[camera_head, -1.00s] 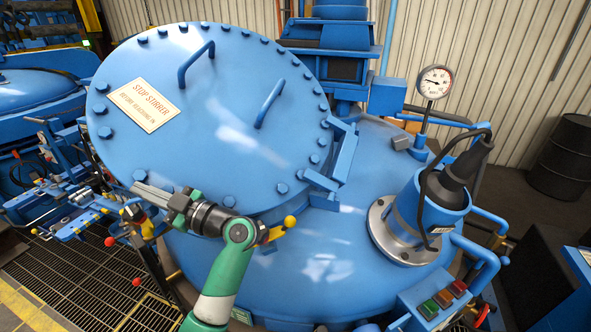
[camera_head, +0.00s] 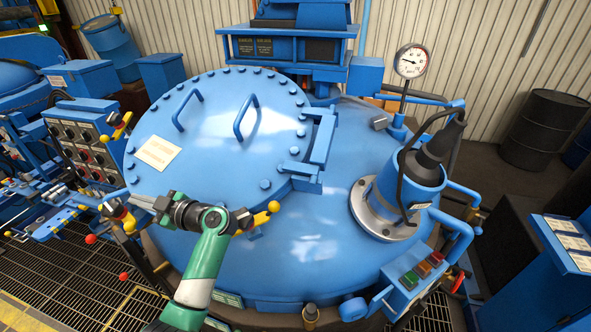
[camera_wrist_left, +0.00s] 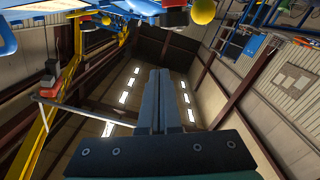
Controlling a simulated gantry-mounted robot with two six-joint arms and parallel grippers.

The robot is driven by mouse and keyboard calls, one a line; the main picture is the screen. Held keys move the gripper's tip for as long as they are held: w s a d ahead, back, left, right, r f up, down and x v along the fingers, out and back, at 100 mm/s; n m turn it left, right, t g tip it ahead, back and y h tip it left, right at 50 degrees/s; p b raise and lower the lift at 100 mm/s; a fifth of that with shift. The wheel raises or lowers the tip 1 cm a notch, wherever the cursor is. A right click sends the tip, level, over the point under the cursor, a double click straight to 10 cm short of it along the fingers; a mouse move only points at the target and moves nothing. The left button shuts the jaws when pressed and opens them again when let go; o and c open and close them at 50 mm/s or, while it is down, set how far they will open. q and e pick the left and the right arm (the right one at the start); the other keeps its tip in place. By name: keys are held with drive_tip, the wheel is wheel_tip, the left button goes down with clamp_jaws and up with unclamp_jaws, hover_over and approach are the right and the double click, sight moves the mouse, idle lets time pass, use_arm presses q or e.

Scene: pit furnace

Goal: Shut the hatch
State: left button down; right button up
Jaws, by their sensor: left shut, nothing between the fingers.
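The hatch (camera_head: 215,115) is a round blue lid with bolts around its rim, two bar handles and a cream label. In the head view it lies low and nearly flat over the blue furnace top (camera_head: 310,240), with its hinge (camera_head: 318,145) on the right. I cannot tell whether its far left rim is fully seated. My left gripper (camera_head: 133,200) is shut and empty, just off the lid's near left edge, beside a yellow ball knob. In the left wrist view its fingers (camera_wrist_left: 165,78) are together, against the ceiling. My right gripper is out of view.
A motor-like blue cylinder (camera_head: 412,180) with a cable and a pressure gauge (camera_head: 411,61) stand right of the lid. A button box (camera_head: 415,280) is at the front right. Control levers and a switch panel (camera_head: 85,140) crowd the left.

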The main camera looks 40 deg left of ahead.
use_arm(q)
wheel_tip(320, 180, up, 5)
drive_tip(key=s+p, duration=0.1)
drive_tip(key=p, duration=0.7)
drive_tip(key=s+b+v, duration=0.1)
drive_tip(key=b+v, duration=0.1)
drive_tip(key=v, duration=0.8)
drive_tip(key=shift+s+d+r, duration=0.2)
drive_tip(key=shift+d+r, duration=0.15)
drive_tip(key=shift+d, duration=0.05)
